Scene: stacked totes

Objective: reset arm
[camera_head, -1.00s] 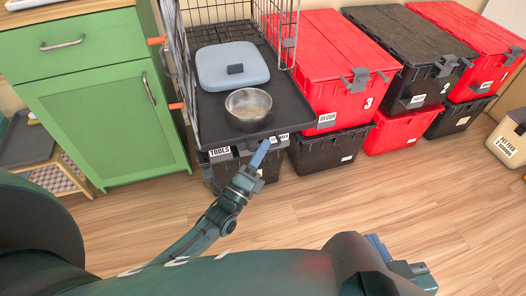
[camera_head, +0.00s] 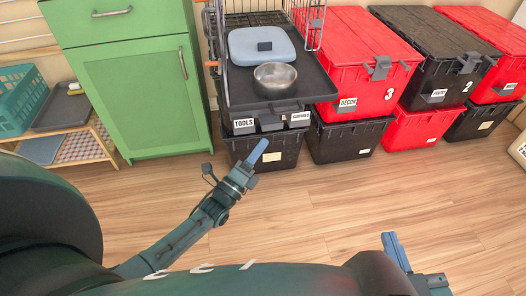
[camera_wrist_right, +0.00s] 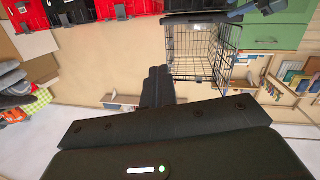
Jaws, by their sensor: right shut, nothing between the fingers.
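My left gripper (camera_head: 258,152) is in the head view, its blue fingertips pointing up and right in front of the lower black totes. It is apart from the tray and bowl, and its fingers overlap, so I cannot tell whether it is open. My right gripper (camera_head: 393,250) is in the head view at the lower right, over bare floor, partly hidden behind my own body. In the right wrist view its dark fingers (camera_wrist_right: 157,87) are together with nothing between them.
Red totes (camera_head: 345,50) and black totes (camera_head: 440,50) are stacked right. A green cabinet (camera_head: 130,90) stands left. Wooden floor is clear in front.

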